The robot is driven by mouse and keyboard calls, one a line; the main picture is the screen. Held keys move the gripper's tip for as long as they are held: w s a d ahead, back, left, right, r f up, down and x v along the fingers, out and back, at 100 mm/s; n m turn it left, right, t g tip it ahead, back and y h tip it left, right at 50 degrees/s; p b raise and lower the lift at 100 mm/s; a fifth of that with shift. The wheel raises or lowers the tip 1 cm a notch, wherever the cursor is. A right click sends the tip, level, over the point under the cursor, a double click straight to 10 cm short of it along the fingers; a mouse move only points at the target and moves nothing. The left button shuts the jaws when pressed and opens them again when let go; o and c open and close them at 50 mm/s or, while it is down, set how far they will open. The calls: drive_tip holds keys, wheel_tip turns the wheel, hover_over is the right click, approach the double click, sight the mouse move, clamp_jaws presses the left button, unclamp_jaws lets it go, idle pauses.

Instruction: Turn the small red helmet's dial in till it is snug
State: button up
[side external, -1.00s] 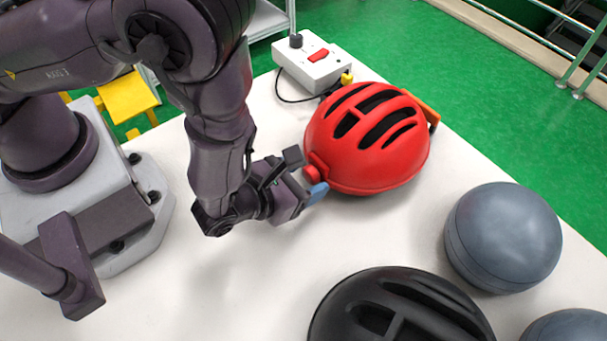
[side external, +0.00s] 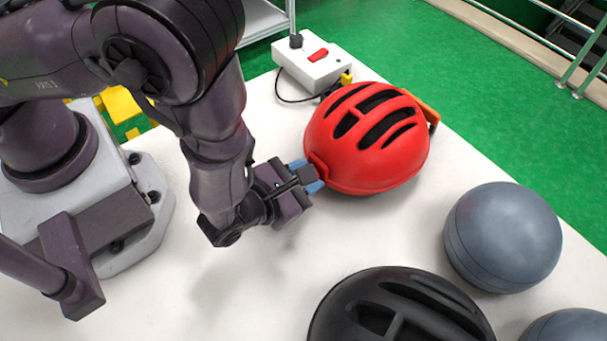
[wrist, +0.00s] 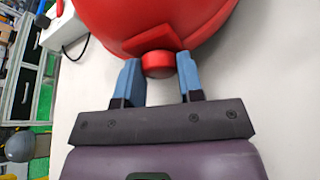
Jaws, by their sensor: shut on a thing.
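The small red helmet (side external: 350,168) sits dome up on the white table, with dark vent slots on top. Its red dial (wrist: 158,65) sticks out from a red block at the rim, in the middle of the wrist view. My gripper (side external: 306,174) is at the helmet's left side in the side view, its blue fingertips close to the rim. In the wrist view, one blue finger is on each side of the dial, shut on it. In the side view the fingers and gripper body hide the dial.
A white box with a red switch (side external: 318,55) and a cable stands behind the helmet. A black helmet (side external: 335,310) lies at the front. A grey dome (side external: 503,238) stands at right, another partly cut off. An orange piece (side external: 430,112) is behind the red helmet. Table between is clear.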

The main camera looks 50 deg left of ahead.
drive_tip(key=m+y, duration=0.2)
drive_tip(key=m, duration=0.1)
drive_tip(key=shift+t, duration=0.3)
drive_tip(key=shift+y, duration=0.3)
drive_tip(key=o, duration=0.9)
drive_tip(key=shift+o, duration=0.2)
drive_tip(key=shift+s+d, duration=0.1)
drive_tip(key=v, duration=1.2)
drive_tip(key=shift+s+r, duration=0.1)
drive_tip(key=shift+s, duration=0.25)
